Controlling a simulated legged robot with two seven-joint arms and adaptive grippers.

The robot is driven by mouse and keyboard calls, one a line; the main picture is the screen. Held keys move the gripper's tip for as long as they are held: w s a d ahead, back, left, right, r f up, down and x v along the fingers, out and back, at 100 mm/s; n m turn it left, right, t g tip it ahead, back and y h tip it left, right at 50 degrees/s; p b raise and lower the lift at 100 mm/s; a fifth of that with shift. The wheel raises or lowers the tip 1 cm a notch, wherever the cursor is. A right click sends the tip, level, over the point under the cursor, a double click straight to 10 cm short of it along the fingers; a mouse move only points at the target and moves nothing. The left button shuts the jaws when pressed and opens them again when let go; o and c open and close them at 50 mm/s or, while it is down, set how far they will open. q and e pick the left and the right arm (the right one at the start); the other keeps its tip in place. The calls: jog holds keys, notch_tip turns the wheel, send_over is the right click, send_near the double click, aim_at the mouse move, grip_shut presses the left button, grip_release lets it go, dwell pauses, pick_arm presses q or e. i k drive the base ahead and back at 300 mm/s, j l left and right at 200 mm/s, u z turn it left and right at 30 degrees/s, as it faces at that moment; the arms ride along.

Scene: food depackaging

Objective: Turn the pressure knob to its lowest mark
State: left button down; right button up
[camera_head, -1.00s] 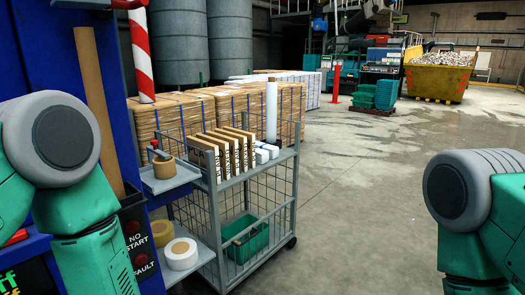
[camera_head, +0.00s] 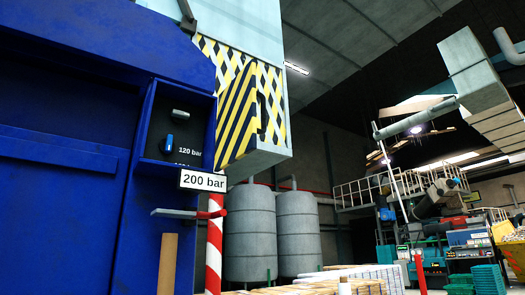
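A recessed dark panel (camera_head: 190,130) sits in the blue machine front, left of centre. In it is a small blue-and-light part (camera_head: 170,141), which looks like the pressure knob, beside a "120 bar" label (camera_head: 190,152). A small grey part (camera_head: 180,113) is above it. Another label below is mostly hidden by a white "200 bar" plate (camera_head: 203,181). The knob's pointing direction is too small to tell. Neither of my grippers is in view.
A grey bar with a red end (camera_head: 211,214) sticks out below the panel, near a red-and-white striped post (camera_head: 214,250). A yellow-black striped housing (camera_head: 250,110) juts out to the right. Grey tanks (camera_head: 250,232) stand behind.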

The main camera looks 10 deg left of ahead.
aim_at(166, 146)
jog(key=l+u, duration=0.1)
jog(key=u, duration=0.35)
jog(key=i+l+u, duration=0.1)
jog(key=u, duration=0.35)
jog(key=l+u, duration=0.15)
jog(key=u, duration=0.3)
jog(key=i, duration=0.05)
